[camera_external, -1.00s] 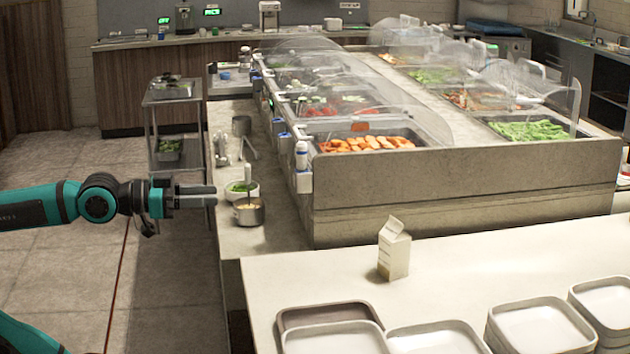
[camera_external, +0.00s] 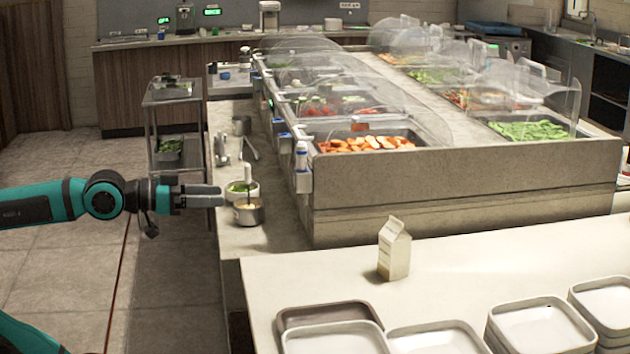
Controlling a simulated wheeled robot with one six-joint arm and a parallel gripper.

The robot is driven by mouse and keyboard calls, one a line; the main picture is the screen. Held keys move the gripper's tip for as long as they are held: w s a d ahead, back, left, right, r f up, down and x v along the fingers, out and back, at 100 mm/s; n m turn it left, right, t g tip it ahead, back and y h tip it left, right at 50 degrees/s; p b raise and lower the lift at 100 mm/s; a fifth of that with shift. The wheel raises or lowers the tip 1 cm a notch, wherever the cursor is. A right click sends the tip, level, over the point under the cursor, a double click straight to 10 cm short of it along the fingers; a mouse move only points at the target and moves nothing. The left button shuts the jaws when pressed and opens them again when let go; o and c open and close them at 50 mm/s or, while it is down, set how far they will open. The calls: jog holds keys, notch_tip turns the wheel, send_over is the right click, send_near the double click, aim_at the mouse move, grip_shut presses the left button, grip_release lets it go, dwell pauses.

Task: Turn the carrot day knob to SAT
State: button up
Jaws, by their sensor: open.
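My gripper (camera_external: 221,195) is at the left of the counter, level and pointing right. Its two fingers are apart with nothing between them. Orange carrot-like pieces (camera_external: 366,144) fill the nearest well of the left row on the salad bar. I cannot make out a day knob or any SAT mark; they are too small or hidden here.
A white bottle (camera_external: 302,155) hangs on the bar's left side. Metal cups (camera_external: 241,125) stand farther along the narrow ledge. A carton (camera_external: 394,249) and stacked trays (camera_external: 540,325) are on the front counter. A cart (camera_external: 173,95) stands at the back left. The floor left of the counter is open.

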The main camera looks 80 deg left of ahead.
jog(key=w+a+f+n+g, duration=0.2)
jog(key=w+a+f+n, duration=0.1)
jog(key=a+n, duration=0.4)
jog(key=w+a+f+n+g, duration=0.2)
jog(key=w+a+f+n, duration=0.1)
jog(key=a+n, duration=0.35)
jog(key=w+a+f+n+g, duration=0.2)
jog(key=w+a+f+n, duration=0.15)
jog(key=a+n, duration=0.3)
jog(key=s+a+n+t+h, duration=0.1)
jog(key=s+a+n+t, duration=0.15)
jog(key=a+n, duration=1.75)
jog(key=w+a+f+m, duration=0.1)
jog(key=w+f, duration=0.2)
jog(key=w, duration=0.5)
jog(key=w+a+f+m, duration=0.1)
jog(key=w+f+m, duration=0.1)
jog(key=w, duration=0.6)
jog(key=shift+a+f+m, duration=0.15)
jog(key=shift+f+m, duration=0.15)
jog(key=shift+f, duration=0.5)
jog(key=shift+w, duration=0.1)
jog(key=c, duration=1)
